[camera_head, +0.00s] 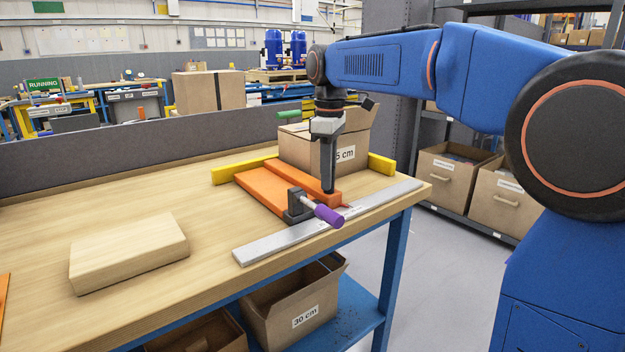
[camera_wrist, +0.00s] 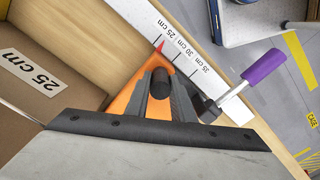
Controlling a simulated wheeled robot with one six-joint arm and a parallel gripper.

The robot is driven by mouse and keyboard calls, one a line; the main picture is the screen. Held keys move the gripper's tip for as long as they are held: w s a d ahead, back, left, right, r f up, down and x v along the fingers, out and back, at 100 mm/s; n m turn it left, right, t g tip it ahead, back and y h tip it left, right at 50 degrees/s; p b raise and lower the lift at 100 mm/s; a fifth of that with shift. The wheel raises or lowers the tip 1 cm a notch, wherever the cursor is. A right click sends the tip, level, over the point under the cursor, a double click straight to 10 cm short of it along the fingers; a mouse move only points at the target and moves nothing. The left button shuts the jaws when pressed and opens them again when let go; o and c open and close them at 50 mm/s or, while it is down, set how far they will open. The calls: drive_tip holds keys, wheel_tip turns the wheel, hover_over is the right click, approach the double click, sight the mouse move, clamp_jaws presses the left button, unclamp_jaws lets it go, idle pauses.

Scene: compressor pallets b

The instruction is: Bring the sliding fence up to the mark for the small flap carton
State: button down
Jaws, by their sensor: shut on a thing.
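The orange sliding fence (camera_head: 262,193) lies on the bench at the steel ruler (camera_head: 268,243); it also shows in the wrist view (camera_wrist: 122,103). The fence's red pointer (camera_wrist: 159,46) lies by the ruler's 25 cm figure, on the side towards 30 cm; exact alignment is hard to tell. A clamp with a purple handle (camera_head: 328,215) sits at the fence's ruler end. An open-flap carton (camera_head: 295,150) stands behind the fence, its label reading 25 cm in the wrist view (camera_wrist: 30,72).
A yellow bar (camera_head: 228,174) runs behind the carton. A pale wooden block (camera_head: 130,253) lies at the bench's left front. A 30 cm carton (camera_head: 290,306) sits on the blue shelf below. Cardboard bins (camera_head: 450,180) stand on the rack at right. The bench's left middle is clear.

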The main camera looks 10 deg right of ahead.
drive_tip(key=shift+w+d, duration=0.3)
drive_tip(key=shift+d, duration=0.15)
drive_tip(key=c, duration=1.5)
unclamp_jaws()
drive_tip(key=shift+c, duration=0.2)
wheel_tip(320, 180, up, 18)
drive_tip(key=shift+f, duration=0.25)
